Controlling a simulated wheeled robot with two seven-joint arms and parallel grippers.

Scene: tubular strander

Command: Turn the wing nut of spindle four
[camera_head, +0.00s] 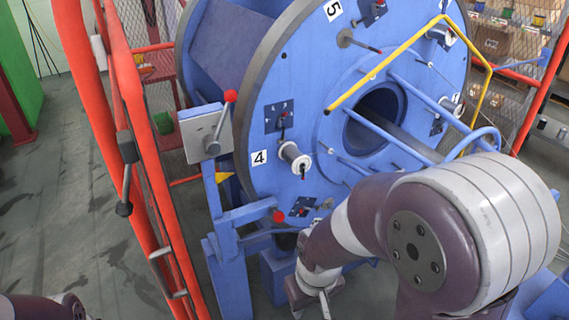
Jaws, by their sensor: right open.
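The blue round plate (330,75) of the strander carries a white label "4" (258,158). Just right of the label, a pale round spindle end (291,153) sticks out. A small dark piece (303,171) at its tip looks like the wing nut, but it is too small to tell its shape. My right gripper (322,300) is open, below the plate and well apart from the spindle end, near the picture's bottom edge. Its fingers are partly hard to make out. My left gripper is out of view; only part of my left arm shows at bottom left.
A red guard frame with mesh (145,160) stands left of the plate. A lever with a red knob (224,112) stands between them. A yellow bar (385,68) and a blue tube (420,100) project before the plate's right part. Grey floor (60,170) is open at far left.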

